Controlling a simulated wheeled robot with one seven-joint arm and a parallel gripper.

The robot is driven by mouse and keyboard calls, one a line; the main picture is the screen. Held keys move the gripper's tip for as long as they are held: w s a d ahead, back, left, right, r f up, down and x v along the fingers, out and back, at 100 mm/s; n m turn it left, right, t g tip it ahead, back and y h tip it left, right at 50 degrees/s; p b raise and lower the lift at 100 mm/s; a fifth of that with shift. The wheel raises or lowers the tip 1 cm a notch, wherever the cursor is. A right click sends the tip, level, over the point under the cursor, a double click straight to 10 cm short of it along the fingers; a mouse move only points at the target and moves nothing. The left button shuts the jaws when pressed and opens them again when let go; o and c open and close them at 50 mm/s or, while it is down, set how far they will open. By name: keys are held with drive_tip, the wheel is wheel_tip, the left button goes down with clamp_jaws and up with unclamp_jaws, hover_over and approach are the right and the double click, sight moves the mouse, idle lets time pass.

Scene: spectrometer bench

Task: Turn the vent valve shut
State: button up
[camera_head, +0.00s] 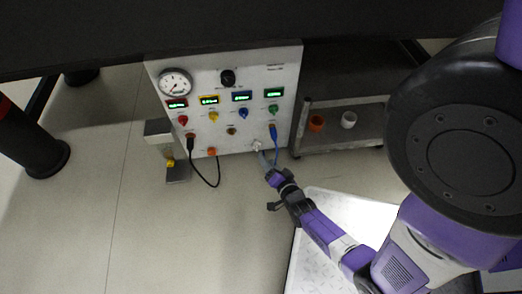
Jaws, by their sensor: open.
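A white instrument panel (225,132) faces me with small coloured knobs and displays. I cannot tell by label which part is the vent valve.
A blue cable (275,143) hangs close right of my gripper. A black cable (205,178) loops below the panel. A dark tabletop (200,25) overhangs; the floor at left is clear.

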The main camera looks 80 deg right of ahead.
sight(258, 148)
drive_tip(key=b+x, duration=0.3)
drive_tip(key=x, duration=0.4)
drive_tip(key=shift+w+d+f, duration=0.1)
drive_tip(key=shift+w+d, duration=0.1)
drive_tip(key=shift+d, duration=0.1)
clamp_jaws()
